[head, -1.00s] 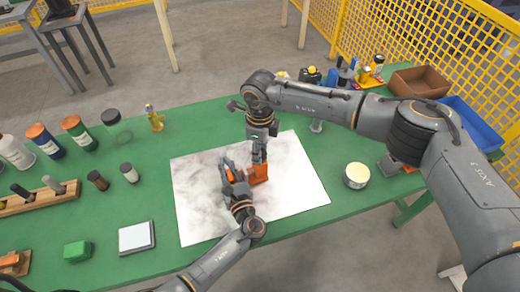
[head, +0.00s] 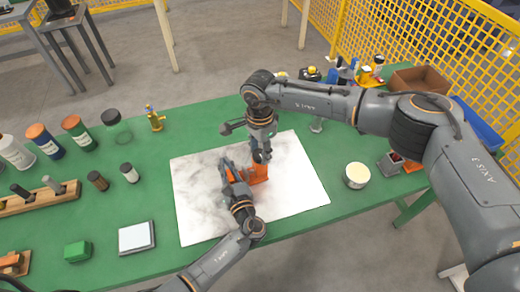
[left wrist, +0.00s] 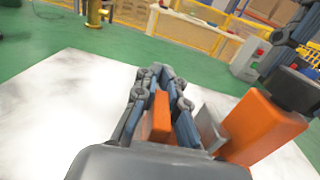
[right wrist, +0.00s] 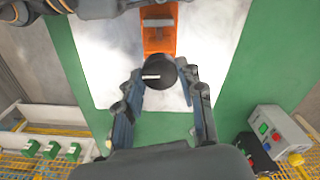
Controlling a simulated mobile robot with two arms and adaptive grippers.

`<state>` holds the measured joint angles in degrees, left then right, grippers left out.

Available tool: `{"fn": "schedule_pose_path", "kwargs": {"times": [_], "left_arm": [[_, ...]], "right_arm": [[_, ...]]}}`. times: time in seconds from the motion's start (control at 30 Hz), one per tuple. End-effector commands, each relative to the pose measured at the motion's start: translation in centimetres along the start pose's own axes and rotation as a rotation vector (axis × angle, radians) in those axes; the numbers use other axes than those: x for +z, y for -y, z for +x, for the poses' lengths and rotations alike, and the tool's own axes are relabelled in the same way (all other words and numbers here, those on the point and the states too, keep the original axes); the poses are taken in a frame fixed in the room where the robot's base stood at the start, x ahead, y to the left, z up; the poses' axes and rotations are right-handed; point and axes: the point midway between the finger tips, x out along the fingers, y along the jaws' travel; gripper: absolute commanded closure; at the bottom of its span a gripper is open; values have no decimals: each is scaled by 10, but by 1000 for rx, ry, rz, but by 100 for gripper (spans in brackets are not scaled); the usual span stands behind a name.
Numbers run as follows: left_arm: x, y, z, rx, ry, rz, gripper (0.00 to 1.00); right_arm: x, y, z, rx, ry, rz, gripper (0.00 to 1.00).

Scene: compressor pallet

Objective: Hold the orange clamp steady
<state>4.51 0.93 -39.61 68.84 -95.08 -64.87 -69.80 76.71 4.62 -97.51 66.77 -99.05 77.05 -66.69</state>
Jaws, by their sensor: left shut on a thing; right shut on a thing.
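The orange clamp (head: 259,175) is on the white marbled sheet on the green table. In the left wrist view its orange body (left wrist: 262,128) stands at the right, with a black round knob (left wrist: 292,90) on top. My left gripper (head: 231,172) is shut on a narrow orange part (left wrist: 159,118) of the clamp, from the left side. My right gripper (head: 262,156) comes down from above. In the right wrist view its fingers (right wrist: 162,80) are on either side of the black knob, shut on it. The clamp's lower part is partly hidden by the grippers.
The white sheet (head: 300,190) is otherwise bare around the clamp. A round cream-topped tin (head: 357,176) is to the right. A white square plate (head: 136,238) and green block (head: 77,251) are at the left. Bottles and jars (head: 78,133) line the far left.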

Motion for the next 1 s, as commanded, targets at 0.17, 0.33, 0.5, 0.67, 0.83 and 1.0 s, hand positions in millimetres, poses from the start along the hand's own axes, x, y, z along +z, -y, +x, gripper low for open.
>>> {"fn": "schedule_pose_path", "kwargs": {"times": [0.17,0.33,0.5,0.67,0.83,1.0], "left_arm": [[0,1,0,-1,0,0,100],[0,1,0,-1,0,-1,100],[0,1,0,-2,0,0,100],[0,1,0,-2,0,0,100],[0,1,0,-2,0,0,100],[0,1,0,-2,0,0,100]], "right_arm": [[1,1,-1,-2,2,-170,94],[1,1,-1,-2,2,-331,94],[1,1,-1,-2,1,-493,94],[1,1,-1,-3,1,-644,94],[1,1,-1,-3,1,-806,94],[1,1,-1,-3,1,-967,94]]}}
